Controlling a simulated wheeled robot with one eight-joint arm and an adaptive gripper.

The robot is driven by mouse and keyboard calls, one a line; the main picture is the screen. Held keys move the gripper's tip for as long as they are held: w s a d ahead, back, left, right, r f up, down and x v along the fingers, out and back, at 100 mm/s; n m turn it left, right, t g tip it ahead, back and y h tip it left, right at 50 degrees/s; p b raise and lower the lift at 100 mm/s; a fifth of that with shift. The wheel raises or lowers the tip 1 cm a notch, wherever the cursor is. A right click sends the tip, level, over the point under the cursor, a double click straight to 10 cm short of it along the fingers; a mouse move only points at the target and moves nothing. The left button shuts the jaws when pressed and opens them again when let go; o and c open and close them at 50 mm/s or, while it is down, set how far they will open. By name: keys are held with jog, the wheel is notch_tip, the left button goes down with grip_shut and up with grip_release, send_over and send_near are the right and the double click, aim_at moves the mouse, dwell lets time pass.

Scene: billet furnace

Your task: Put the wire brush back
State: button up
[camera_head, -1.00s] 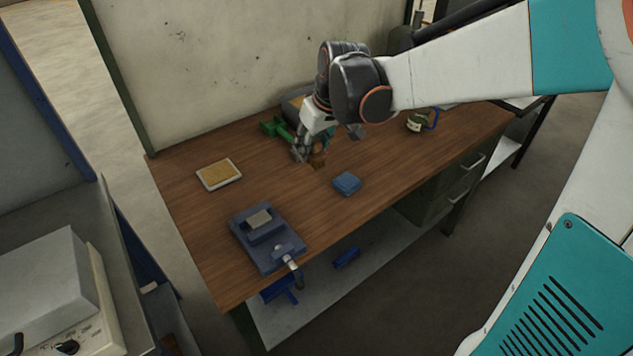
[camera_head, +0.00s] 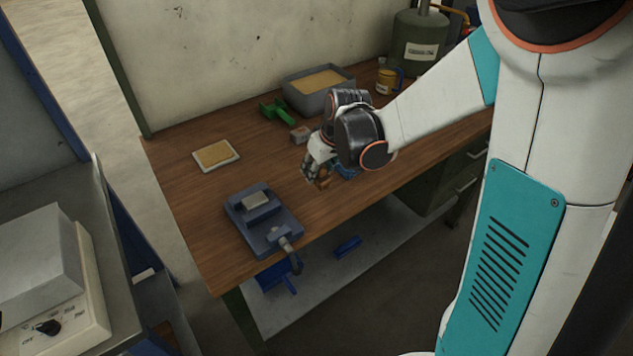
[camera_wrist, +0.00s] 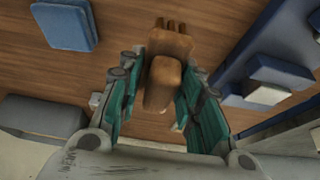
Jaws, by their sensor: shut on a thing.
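The wire brush, a brown wooden-looking piece (camera_wrist: 166,75), is between the teal-padded fingers of my gripper (camera_wrist: 158,98) in the wrist view. My gripper is shut on it. In the head view my gripper (camera_head: 314,176) is low over the middle of the wooden workbench (camera_head: 190,205), and the brown brush (camera_head: 324,183) shows at its fingertips. I cannot tell whether the brush touches the bench top. The bristles are not clearly seen.
A blue pad (camera_wrist: 64,26) lies beside the gripper, partly hidden in the head view. A blue-grey clamp device (camera_head: 262,218) stands at the front left. Behind are a yellow-topped tray (camera_head: 216,154), a green tool (camera_head: 277,110), a grey bin (camera_head: 344,98) and a mug (camera_head: 386,80).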

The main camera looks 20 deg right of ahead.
aim_at(317, 180)
jog(key=shift+f+b, duration=0.75)
jog(key=shift+f, duration=1.35)
jog(key=shift+f, duration=0.1)
jog(key=shift+f, duration=0.15)
jog(key=o, duration=1)
